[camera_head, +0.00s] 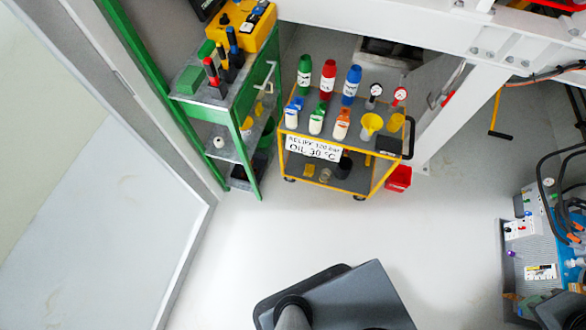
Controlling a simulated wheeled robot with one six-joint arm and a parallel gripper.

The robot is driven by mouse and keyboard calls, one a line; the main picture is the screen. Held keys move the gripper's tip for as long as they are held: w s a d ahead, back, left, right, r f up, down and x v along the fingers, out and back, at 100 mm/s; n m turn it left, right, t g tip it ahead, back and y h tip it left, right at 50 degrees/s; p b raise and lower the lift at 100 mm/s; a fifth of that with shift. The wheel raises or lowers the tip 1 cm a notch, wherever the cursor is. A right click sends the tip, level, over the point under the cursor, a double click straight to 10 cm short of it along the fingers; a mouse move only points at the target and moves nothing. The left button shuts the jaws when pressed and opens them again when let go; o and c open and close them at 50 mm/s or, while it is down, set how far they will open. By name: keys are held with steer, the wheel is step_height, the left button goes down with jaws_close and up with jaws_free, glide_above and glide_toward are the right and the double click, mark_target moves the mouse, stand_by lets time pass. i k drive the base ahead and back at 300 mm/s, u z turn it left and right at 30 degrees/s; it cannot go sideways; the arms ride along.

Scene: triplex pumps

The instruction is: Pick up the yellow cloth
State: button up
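I cannot tell for certain which thing is the yellow cloth. A small yellow patch (396,122) lies at the right end of the top of the yellow-framed cart (283,152), beside a yellow funnel (371,125). Another small yellow thing (309,171) is on that cart's lower shelf, and one more yellow thing (259,108) shows at the green cart. All are too small to make out as cloth. My gripper is not in view; only dark grey parts of my own body show at the bottom.
The green cart (243,150) carries tools and a yellow box (241,24). Red, green and blue bottles, small containers and gauges stand on the yellow-framed cart. A red bin (398,179) is at its right. The pale floor (270,235) in front is clear. Equipment with hoses (540,240) stands right.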

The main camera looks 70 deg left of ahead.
mark_target(309, 170)
steer(key=u, duration=2.1)
